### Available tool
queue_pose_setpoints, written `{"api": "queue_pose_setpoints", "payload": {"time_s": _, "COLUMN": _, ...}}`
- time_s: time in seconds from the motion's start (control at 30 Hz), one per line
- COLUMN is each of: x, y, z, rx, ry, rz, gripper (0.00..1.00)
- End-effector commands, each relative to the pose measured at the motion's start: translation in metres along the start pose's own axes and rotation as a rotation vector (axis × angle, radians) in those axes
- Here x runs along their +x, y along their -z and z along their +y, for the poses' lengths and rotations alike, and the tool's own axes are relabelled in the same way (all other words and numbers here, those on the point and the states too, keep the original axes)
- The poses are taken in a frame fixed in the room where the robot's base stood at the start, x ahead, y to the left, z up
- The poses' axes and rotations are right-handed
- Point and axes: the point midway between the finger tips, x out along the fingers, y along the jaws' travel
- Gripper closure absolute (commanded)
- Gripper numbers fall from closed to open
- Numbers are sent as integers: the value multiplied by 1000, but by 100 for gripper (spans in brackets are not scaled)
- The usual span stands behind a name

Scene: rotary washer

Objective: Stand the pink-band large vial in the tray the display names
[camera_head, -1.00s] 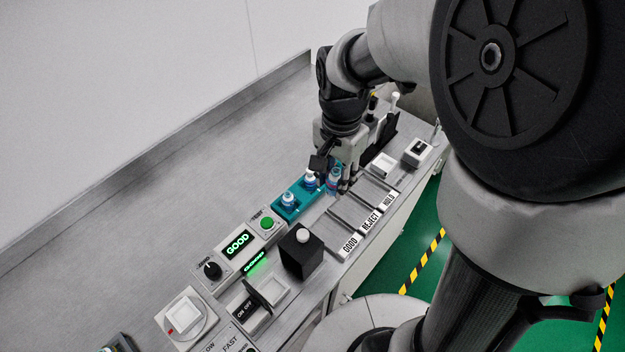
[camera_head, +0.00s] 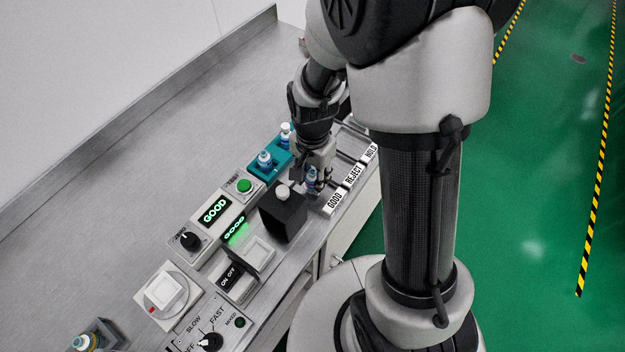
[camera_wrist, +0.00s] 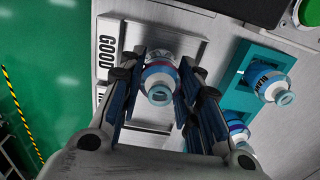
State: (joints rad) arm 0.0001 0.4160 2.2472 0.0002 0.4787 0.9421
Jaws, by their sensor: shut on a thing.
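The display (camera_head: 215,211) reads GOOD in green. The vial looks about upright over the GOOD tray (camera_wrist: 187,27), whose label (camera_head: 334,201) shows in the head view. I cannot tell whether its base touches the tray floor. The REJECT (camera_head: 354,174) and HOLD (camera_head: 371,152) trays lie beyond.
A teal rack (camera_wrist: 238,97) beside the trays holds two other vials, one in front (camera_head: 265,160) and one behind (camera_head: 286,134). A black block with a white knob (camera_head: 284,216) stands close to the GOOD tray. A green button (camera_head: 244,186) is near the display.

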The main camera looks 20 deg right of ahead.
Motion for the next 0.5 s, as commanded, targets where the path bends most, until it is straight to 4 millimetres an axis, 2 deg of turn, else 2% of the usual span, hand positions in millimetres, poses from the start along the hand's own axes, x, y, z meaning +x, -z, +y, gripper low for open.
{"api": "queue_pose_setpoints", "payload": {"time_s": 0.03, "x": 11, "y": 0, "z": 0, "rx": 0, "ry": -2, "rz": -1, "gripper": 96}}
{"api": "queue_pose_setpoints", "payload": {"time_s": 0.1, "x": 16, "y": 0, "z": 0, "rx": 0, "ry": -1, "rz": -1, "gripper": 96}}
{"api": "queue_pose_setpoints", "payload": {"time_s": 0.47, "x": 19, "y": 0, "z": 0, "rx": 0, "ry": 0, "rz": 0, "gripper": 96}}
{"api": "queue_pose_setpoints", "payload": {"time_s": 0.5, "x": 18, "y": 0, "z": 0, "rx": 0, "ry": 0, "rz": 0, "gripper": 67}}
